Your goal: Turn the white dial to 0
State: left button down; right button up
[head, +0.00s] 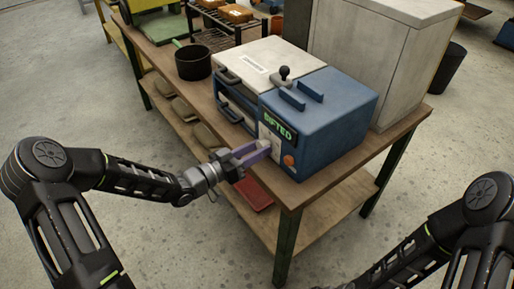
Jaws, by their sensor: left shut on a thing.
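The blue and white machine (330,115) stands on the wooden bench, with a green label on its front. My left gripper (264,150), with purple fingers, reaches the front panel below that label. It is shut on the white dial (274,147), which is mostly hidden between the fingertips. The dial's markings and pointer are too small to read. My right arm shows at the lower right, but its gripper is out of the picture.
An orange button (289,160) sits right of the dial on the same panel. A black pot (193,62) and a dark rack (238,30) stand further left on the bench (305,186). A large grey cabinet (375,60) stands behind the machine. A red item (254,194) lies on the lower shelf.

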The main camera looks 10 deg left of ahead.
pick_arm(q)
jog(key=n+p, duration=0.1)
jog(key=n, duration=0.2)
jog(key=shift+r+n, duration=0.1)
jog(key=shift+n, duration=0.3)
jog(key=n, duration=0.4)
jog(key=shift+p, duration=0.4)
jog(key=c, duration=0.9)
grip_release()
jog(key=v, duration=0.7)
jog(key=shift+s+a+b, duration=0.25)
jog(key=shift+s+b, duration=0.05)
jog(key=shift+b, duration=0.15)
